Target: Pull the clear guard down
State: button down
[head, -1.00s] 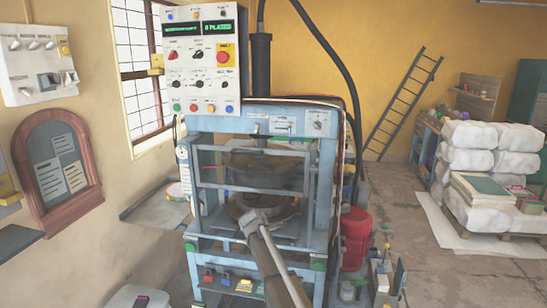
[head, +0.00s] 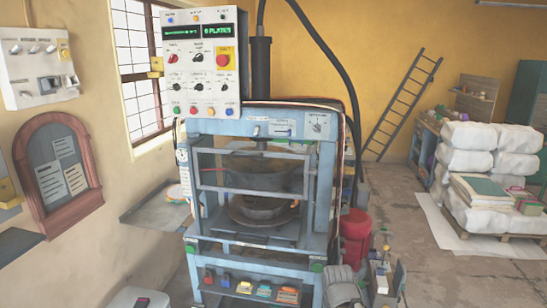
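The clear guard (head: 225,188) is a see-through pane in a thin grey frame on the front of the blue press (head: 325,170). It spans the upper part of the press opening, and its lower bar crosses in front of the dark round press head. The round lower plate (head: 262,212) shows below that bar.
A control panel (head: 202,62) with a green display hangs above the press. Colored pedals or blocks (head: 245,287) sit on the low shelf. A red cylinder (head: 355,235) and small clutter stand at the right. Floor farther right is clear before stacked white bales (head: 468,145).

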aim_at(248, 175)
jog(key=u, duration=0.35)
jog(key=k, duration=0.9)
jog(key=u, duration=0.55)
jog(key=k, duration=0.45)
jog(key=u, duration=0.4)
jog(key=i, duration=1.35)
jog(key=z, duration=0.7)
jog(key=i, duration=0.4)
jog(key=z, duration=0.4)
